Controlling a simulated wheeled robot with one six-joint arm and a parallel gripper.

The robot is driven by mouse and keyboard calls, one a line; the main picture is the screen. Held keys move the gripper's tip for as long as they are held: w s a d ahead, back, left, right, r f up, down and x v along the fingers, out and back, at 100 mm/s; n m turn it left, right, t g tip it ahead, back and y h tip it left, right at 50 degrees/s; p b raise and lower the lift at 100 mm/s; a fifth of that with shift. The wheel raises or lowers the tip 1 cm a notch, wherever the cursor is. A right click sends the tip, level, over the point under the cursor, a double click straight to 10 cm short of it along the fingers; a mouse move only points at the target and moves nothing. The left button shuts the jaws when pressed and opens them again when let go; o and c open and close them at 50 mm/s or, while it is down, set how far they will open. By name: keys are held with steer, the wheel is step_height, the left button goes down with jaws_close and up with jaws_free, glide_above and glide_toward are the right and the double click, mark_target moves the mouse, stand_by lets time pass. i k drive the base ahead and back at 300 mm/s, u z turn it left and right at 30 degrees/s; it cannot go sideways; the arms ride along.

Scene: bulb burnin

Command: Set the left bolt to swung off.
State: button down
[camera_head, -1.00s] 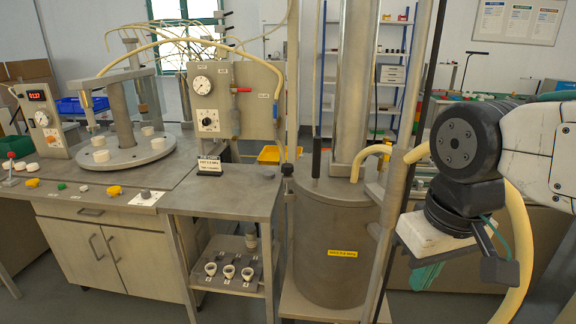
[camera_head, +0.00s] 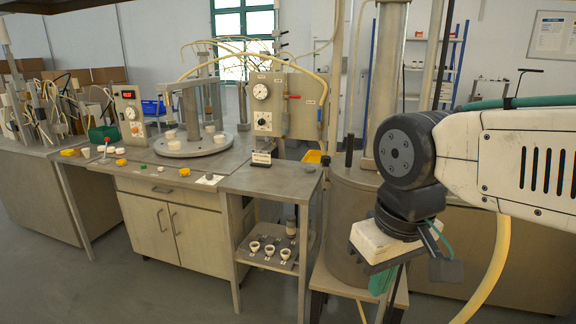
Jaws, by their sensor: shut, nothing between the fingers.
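I cannot pick out the left bolt in this view. A grey metal cylinder vessel (camera_head: 350,195) stands right of the bench, and my arm hides part of its right side. My gripper (camera_head: 447,270) hangs at the right, pointing down below my black wrist joint, in front of and right of the vessel. It is shut with nothing held, and its fingertips are hard to make out. A round grey turntable (camera_head: 188,146) with white cups sits on the bench, beside a gauge panel (camera_head: 283,105).
The steel bench (camera_head: 150,178) has yellow and white small parts on top. A low shelf (camera_head: 262,255) holds several white cups. A second bench (camera_head: 30,190) stands at the far left. The floor in front is clear.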

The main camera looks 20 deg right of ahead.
mark_target(325, 160)
steer(key=u, duration=0.7)
steer(key=k, duration=0.95)
steer(key=u, duration=0.65)
steer(key=i, duration=0.5)
steer(key=z, duration=0.4)
steer(key=i, duration=1.45)
steer(key=z, duration=1.35)
steer(key=i, duration=0.75)
steer(key=z, duration=0.4)
